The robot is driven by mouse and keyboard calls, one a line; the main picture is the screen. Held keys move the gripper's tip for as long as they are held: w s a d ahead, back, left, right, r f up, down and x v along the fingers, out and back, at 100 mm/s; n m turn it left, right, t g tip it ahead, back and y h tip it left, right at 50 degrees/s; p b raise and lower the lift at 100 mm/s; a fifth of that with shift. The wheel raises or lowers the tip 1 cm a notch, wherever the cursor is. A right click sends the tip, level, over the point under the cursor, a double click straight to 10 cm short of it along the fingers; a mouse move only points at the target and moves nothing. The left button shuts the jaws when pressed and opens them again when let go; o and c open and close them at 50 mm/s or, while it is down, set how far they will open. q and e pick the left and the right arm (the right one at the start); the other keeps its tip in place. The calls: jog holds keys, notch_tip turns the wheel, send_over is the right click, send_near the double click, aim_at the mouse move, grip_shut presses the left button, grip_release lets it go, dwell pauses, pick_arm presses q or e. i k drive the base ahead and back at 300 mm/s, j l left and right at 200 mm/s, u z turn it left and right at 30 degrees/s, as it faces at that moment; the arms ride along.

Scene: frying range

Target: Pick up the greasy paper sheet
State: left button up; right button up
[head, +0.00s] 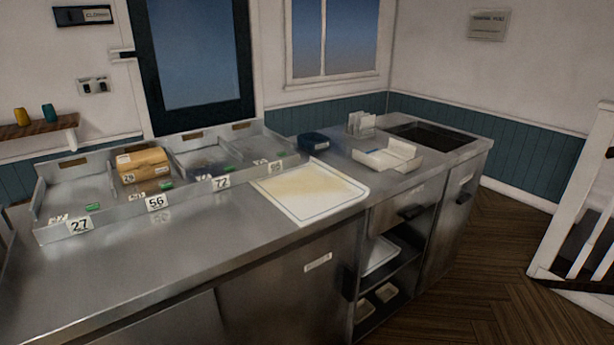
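A pale sheet with a yellowish, greasy-looking middle and a thin dark border line (311,190) lies flat on the steel counter (215,245). It sits near the counter's front edge, right of the numbered compartments. Its near right corner reaches close to that edge. Nothing lies on top of it. Neither of my grippers shows in the head view.
A divided steel rack (118,212) with number cards stands left of the sheet, holding a brown wrapped parcel (142,165). A dark blue box (313,142), a white open carton (385,157) and a dark sunken basin (430,136) are to the right. Bare counter lies in front.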

aim_at(313, 191)
jog(key=i+l+u, duration=0.3)
jog(key=l, duration=0.3)
jog(key=i+l+u, duration=0.1)
jog(key=i+l, duration=0.15)
jog(key=i+l+u, duration=0.1)
jog(key=l+u, duration=0.15)
jog(key=l, duration=0.25)
jog(key=l+u, duration=0.25)
jog(key=l, duration=0.25)
jog(key=i, duration=0.05)
